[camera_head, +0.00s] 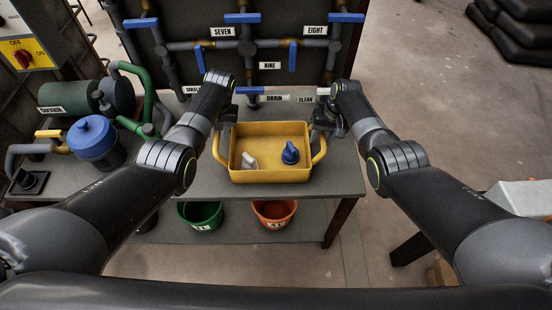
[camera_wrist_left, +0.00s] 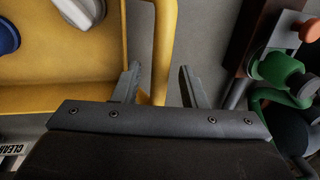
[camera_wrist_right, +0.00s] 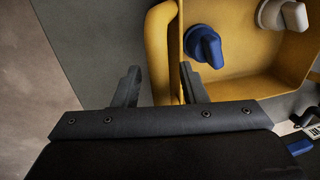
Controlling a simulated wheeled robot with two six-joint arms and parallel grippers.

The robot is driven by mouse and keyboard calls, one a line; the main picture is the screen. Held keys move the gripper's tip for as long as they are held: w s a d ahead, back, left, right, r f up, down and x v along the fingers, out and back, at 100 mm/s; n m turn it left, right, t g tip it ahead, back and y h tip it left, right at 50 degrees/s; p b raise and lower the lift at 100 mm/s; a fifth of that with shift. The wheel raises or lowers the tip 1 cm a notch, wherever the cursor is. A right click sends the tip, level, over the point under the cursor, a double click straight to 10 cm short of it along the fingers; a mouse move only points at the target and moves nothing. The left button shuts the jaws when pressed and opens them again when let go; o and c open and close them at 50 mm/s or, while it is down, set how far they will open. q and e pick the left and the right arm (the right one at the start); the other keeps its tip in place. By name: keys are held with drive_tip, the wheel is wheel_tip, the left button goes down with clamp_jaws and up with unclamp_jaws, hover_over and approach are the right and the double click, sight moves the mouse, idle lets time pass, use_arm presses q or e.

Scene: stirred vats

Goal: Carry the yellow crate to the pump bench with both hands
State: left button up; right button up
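The yellow crate (camera_head: 270,177) sits on a grey bench (camera_head: 345,170) with a loop handle at each end. A blue fitting (camera_head: 290,153) and a pale grey fitting (camera_head: 249,161) lie in it. My left gripper (camera_head: 222,138) is at the left handle. In the left wrist view, the handle (camera_wrist_left: 163,50) runs between its two spread fingers. My right gripper (camera_head: 326,130) is at the right handle. In the right wrist view, the handle (camera_wrist_right: 157,60) passes between its spread fingers. Whether the fingers touch the handles is unclear.
A blue-valved pipe panel (camera_head: 265,45) stands behind the crate. A blue-lidded pot (camera_head: 95,140) and a green pump body (camera_head: 75,98) are on the left. Green (camera_head: 200,215) and orange (camera_head: 273,214) buckets stand on the lower shelf. Open floor lies to the right.

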drive_tip(key=shift+r, duration=0.15)
use_arm(q)
wheel_tip(320, 180, up, 10)
drive_tip(key=d, duration=0.2)
use_arm(e)
wheel_tip(320, 180, up, 12)
drive_tip(key=d, duration=0.2)
drive_tip(key=shift+d+f, duration=0.2)
drive_tip(key=shift+f, duration=0.05)
idle(0.6)
